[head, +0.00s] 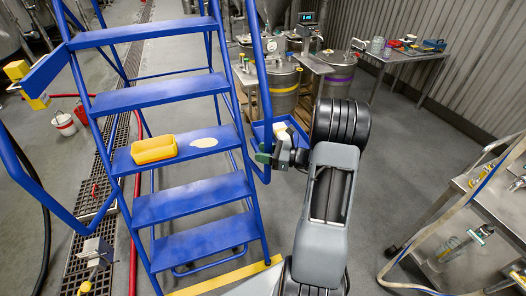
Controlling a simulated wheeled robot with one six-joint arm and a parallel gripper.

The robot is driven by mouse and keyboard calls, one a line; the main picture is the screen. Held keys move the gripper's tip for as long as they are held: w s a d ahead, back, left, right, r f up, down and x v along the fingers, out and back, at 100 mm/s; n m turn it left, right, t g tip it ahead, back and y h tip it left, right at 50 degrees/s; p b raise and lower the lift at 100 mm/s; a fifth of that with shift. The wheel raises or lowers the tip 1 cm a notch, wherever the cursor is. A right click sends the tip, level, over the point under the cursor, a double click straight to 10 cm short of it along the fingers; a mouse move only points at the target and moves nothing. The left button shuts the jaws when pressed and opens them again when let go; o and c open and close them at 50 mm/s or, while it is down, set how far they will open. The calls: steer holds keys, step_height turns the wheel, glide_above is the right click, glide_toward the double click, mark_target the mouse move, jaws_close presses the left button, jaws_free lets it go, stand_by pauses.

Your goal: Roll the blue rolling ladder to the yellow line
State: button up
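The blue rolling ladder (193,208) stands upright left of centre in the head view, with several blue treads and tubular handrails. A yellow line (222,279) runs across the floor at the ladder's near foot. The right front leg comes down at the line's right end in the picture; exact contact is unclear. My gripper (266,156) is at the lower part of the ladder's right handrail, its dark green fingertips overlapping the rail. Whether they are closed on it is too small to tell.
A yellow tray (154,149) and a pale oval patch (203,142) are on a middle tread. Metal drums (283,88) stand behind. A steel bench (480,205) is at right, with a hose. A red hose and floor grating (88,262) lie left. Grey floor (395,170) is clear right of my arm.

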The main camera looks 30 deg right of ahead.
steer(key=shift+o, duration=1)
steer(key=shift+w, duration=0.1)
steer(key=b+v, duration=0.2)
steer(key=v, duration=1.2)
steer(key=shift+a, duration=0.1)
